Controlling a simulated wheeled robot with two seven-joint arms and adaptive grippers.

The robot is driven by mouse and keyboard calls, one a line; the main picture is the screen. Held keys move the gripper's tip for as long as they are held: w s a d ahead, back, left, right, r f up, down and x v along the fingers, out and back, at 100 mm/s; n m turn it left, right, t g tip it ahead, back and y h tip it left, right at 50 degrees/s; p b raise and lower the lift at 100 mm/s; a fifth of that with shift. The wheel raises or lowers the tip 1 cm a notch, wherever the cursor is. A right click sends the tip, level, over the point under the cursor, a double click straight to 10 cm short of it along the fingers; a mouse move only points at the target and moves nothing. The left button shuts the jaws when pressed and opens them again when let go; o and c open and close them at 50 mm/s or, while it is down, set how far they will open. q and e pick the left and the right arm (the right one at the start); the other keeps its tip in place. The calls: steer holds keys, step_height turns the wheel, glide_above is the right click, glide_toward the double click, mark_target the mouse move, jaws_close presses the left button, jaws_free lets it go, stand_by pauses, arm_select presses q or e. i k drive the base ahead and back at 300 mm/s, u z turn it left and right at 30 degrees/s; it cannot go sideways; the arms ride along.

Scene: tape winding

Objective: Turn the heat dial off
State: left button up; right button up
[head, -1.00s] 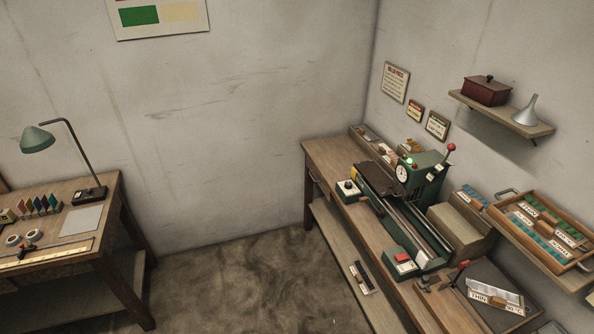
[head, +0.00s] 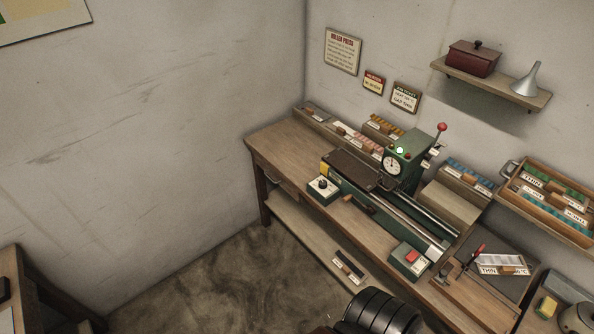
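The heat dial appears to be the dark knob (head: 323,183) on a small pale-topped box (head: 324,190) at the left front of the green roller press (head: 405,160). Its setting is too small to read. The press has a round white gauge (head: 391,162), a lit green lamp (head: 400,150) and a red-knobbed lever (head: 441,127). Neither of my grippers is in the head view. A black ribbed arm part, likely mine, shows at the bottom centre.
A second box with a red button (head: 412,256) sits at the bench's front edge. A tray of labelled pieces (head: 545,203) is at the right. The bench's left end (head: 275,150) is clear.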

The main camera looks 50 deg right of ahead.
mark_target(322, 184)
steer(key=z, duration=0.4)
steer(key=i, duration=1.1)
steer(key=z, duration=0.8)
